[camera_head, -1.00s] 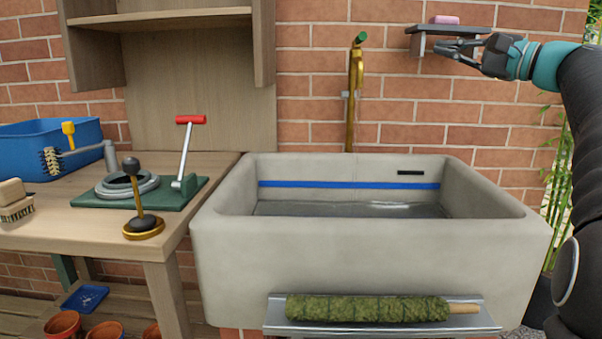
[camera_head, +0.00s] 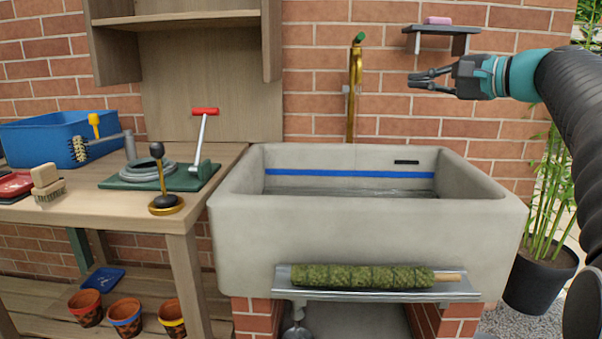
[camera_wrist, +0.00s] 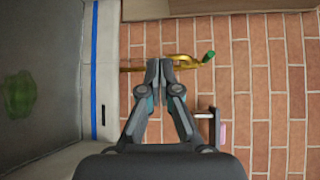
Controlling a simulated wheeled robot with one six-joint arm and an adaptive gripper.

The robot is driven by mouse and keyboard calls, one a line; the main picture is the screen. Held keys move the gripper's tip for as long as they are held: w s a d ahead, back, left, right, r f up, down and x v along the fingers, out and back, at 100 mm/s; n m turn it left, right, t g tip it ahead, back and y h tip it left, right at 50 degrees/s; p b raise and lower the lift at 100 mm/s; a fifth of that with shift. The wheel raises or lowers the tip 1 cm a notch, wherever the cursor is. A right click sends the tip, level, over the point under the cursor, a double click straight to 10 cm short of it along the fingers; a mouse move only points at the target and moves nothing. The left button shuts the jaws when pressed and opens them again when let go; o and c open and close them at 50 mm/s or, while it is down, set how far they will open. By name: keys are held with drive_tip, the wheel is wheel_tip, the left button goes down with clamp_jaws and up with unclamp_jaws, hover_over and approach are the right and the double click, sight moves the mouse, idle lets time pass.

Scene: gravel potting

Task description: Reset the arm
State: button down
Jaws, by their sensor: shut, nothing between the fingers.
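My gripper (camera_head: 431,83) is in the upper right of the head view, with a teal band behind it. It is in the air in front of the brick wall, above the right part of the sink and below the small wall shelf. In the wrist view my gripper (camera_wrist: 158,68) has its fingertips together and holds nothing. Beyond the fingertips there is the brass tap (camera_wrist: 180,60) with its green end.
The stone sink (camera_head: 370,235) fills the middle, with a moss pole (camera_head: 360,276) on a metal ledge at its front. A shelf (camera_head: 440,30) with a pink soap (camera_head: 438,20) is above my gripper. The potting bench (camera_head: 110,210) stands left, a potted bamboo (camera_head: 540,280) right.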

drive_tip(key=s+a+f+n+g+h+p, duration=0.1)
drive_tip(key=s+a+f+g+h, duration=0.15)
drive_tip(key=s+f, duration=0.3)
drive_tip(key=s+a+f+n+g+h, duration=0.1)
drive_tip(key=s+a+f+n, duration=0.1)
drive_tip(key=s+a+f, duration=0.35)
drive_tip(key=s+a+f+n+g+h+p, duration=0.1)
drive_tip(key=s+a+f+g+h, duration=0.15)
drive_tip(key=f, duration=0.55)
drive_tip(key=s+d+f+n+h, duration=0.2)
drive_tip(key=s+f+n, duration=0.1)
drive_tip(key=s+f, duration=0.5)
drive_tip(key=s+d+f+n+g+h, duration=0.1)
drive_tip(key=s+f+n+h, duration=0.2)
drive_tip(key=s+f, duration=0.5)
drive_tip(key=shift+s+d+f+n+p, duration=0.2)
drive_tip(key=shift+d+f+n+p, duration=0.2)
drive_tip(key=shift+f, duration=0.3)
